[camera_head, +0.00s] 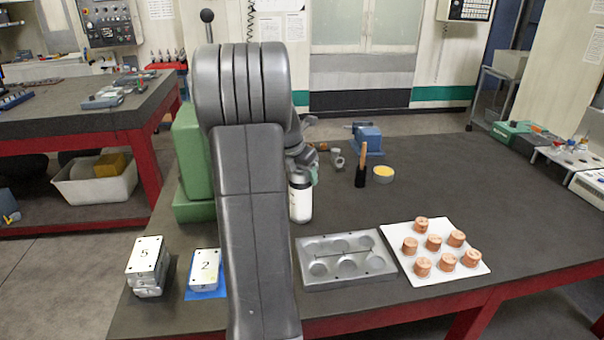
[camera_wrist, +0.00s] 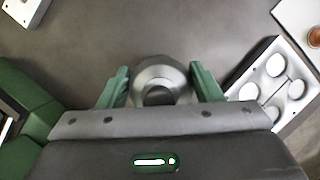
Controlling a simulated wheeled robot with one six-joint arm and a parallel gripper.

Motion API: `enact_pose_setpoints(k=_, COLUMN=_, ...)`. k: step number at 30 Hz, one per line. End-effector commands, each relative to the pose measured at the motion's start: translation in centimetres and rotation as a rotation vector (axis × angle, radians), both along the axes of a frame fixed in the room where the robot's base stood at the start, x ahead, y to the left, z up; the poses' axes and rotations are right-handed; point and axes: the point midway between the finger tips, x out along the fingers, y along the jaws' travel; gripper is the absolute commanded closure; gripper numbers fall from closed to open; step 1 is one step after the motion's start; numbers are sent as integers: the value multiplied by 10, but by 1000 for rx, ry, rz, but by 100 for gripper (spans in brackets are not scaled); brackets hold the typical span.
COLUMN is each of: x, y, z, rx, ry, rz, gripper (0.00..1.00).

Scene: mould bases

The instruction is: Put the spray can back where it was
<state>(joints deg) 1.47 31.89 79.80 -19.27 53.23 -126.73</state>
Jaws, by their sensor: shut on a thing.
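The spray can (camera_head: 300,200) is a white cylinder with a grey top, standing upright in the head view, just right of my arm. My gripper (camera_head: 304,168) is shut around its upper part. In the wrist view, the can's round metal top (camera_wrist: 160,78) sits between the two green fingers of my gripper (camera_wrist: 162,84). My arm hides the area to the can's left in the head view. I cannot tell whether the can's base touches the table or is slightly above it.
A grey mould plate (camera_head: 384,272) with round cavities lies in front of the can. A white tray (camera_head: 474,270) holds several copper cylinders. A green block (camera_head: 190,160) stands left. A brush (camera_head: 362,165) and yellow-topped tin (camera_head: 383,173) stand behind right.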

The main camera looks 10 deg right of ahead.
Motion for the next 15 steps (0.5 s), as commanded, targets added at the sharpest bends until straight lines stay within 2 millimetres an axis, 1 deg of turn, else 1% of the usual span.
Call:
enact_pose_setpoints(k=5, x=0, y=0, z=-3, rx=0, ry=0, rz=0, gripper=98)
enact_pose_setpoints(k=6, x=0, y=0, z=-3, rx=0, ry=1, rz=0, gripper=35)
enact_pose_setpoints(k=8, x=0, y=0, z=-3, rx=0, ry=1, rz=0, gripper=23)
enact_pose_setpoints(k=9, x=0, y=0, z=-3, rx=0, ry=1, rz=0, gripper=19)
enact_pose_setpoints(k=15, x=0, y=0, z=-3, rx=1, ry=1, rz=0, gripper=19)
